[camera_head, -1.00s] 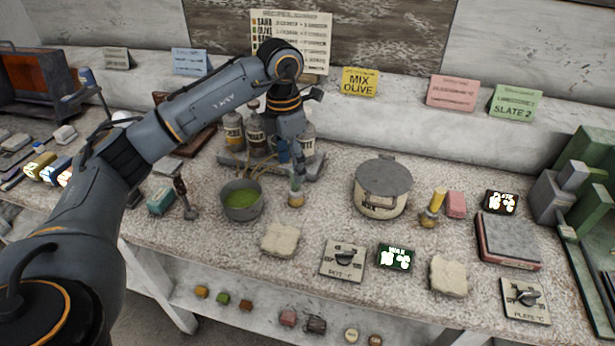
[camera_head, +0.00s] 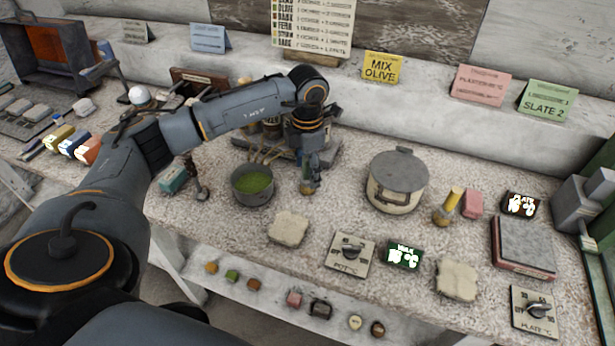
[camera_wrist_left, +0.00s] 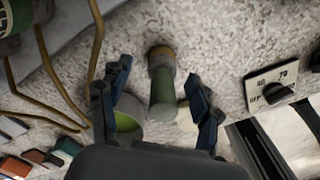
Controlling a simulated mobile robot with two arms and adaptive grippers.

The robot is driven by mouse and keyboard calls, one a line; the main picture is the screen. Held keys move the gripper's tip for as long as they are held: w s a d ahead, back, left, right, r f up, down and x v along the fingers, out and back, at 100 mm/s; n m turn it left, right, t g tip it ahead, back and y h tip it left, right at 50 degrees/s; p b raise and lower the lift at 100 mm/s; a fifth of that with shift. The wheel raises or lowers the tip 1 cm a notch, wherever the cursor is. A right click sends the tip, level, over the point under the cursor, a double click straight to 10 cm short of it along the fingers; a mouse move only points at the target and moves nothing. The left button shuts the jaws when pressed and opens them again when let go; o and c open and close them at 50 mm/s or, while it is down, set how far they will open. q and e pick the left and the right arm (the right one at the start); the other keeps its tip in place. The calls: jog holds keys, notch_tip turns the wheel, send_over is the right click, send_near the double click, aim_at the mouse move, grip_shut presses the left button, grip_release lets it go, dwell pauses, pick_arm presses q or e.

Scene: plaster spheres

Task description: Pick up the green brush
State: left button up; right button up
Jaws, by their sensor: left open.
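The green brush (camera_head: 307,186) stands upright on the speckled worktop, just right of the pot of green liquid (camera_head: 252,185). My left gripper (camera_head: 312,160) is above it, fingers pointing down, and hides its upper part in the head view. In the left wrist view the brush (camera_wrist_left: 162,92) shows a green body and a tan end. It lies between the two spread dark blue fingers of my left gripper (camera_wrist_left: 157,78), with gaps on both sides. The gripper is open and holds nothing. My right gripper is not in view.
Bottles in a rack (camera_head: 272,128) stand close behind my left gripper. A lidded pot (camera_head: 396,180) is to the right, with a yellow-handled brush (camera_head: 448,206) beyond it. A pale slab (camera_head: 288,228) and a pot dial (camera_head: 350,254) lie in front.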

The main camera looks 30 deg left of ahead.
aim_at(307, 180)
pick_arm(q)
jog(key=f, duration=0.3)
jog(key=shift+s+d+f+p, duration=0.1)
jog(key=shift+s+f+p, duration=0.1)
jog(key=shift+f+p, duration=0.15)
jog(key=shift+f, duration=0.15)
jog(key=shift+c, duration=1.1)
jog(key=c, duration=1)
